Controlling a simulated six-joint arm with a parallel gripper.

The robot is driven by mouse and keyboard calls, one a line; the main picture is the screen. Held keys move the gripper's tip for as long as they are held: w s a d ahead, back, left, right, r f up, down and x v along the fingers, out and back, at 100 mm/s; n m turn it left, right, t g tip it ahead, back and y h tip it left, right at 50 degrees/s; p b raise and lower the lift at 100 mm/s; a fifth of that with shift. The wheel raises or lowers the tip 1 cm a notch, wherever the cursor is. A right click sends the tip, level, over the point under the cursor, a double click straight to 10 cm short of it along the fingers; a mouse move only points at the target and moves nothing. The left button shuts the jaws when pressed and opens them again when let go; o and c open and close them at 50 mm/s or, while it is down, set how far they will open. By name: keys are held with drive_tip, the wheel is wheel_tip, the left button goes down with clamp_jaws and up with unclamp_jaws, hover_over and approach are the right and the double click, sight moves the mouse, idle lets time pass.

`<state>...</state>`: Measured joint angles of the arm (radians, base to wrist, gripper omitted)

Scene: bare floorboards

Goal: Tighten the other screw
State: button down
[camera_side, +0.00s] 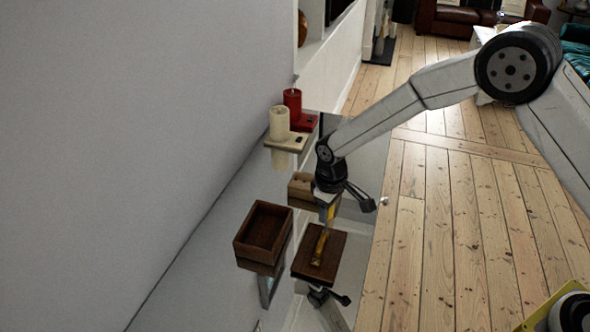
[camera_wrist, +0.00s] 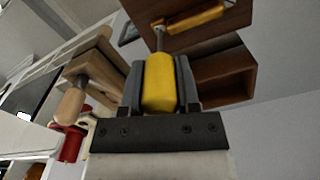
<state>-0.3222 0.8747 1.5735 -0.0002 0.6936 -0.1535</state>
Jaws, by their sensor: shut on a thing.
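My gripper (camera_side: 328,206) is shut on a yellow screwdriver handle (camera_wrist: 160,84), which sits between the two grey fingers in the wrist view. Its metal shaft points away from the gripper toward a dark brown wooden board (camera_side: 303,262). The shaft's tip is at or close to the board; I cannot tell if it touches. A second yellow piece (camera_wrist: 197,17), like a handle with a metal end, lies on the board; it also shows in the side view (camera_side: 319,246). No screw can be made out clearly.
An open dark wooden box (camera_side: 264,228) stands left of the board. A lighter wooden block (camera_side: 299,190) is behind the gripper. The reflective tabletop (camera_side: 366,170) borders the grey wall (camera_side: 120,150).

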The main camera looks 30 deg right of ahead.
drive_tip(key=shift+s+f+m, duration=0.1)
drive_tip(key=shift+f+m, duration=0.05)
drive_tip(key=shift+m, duration=1.55)
drive_tip(key=shift+m, duration=2)
drive_tip(key=shift+r, duration=0.55)
drive_tip(key=shift+n, duration=0.3)
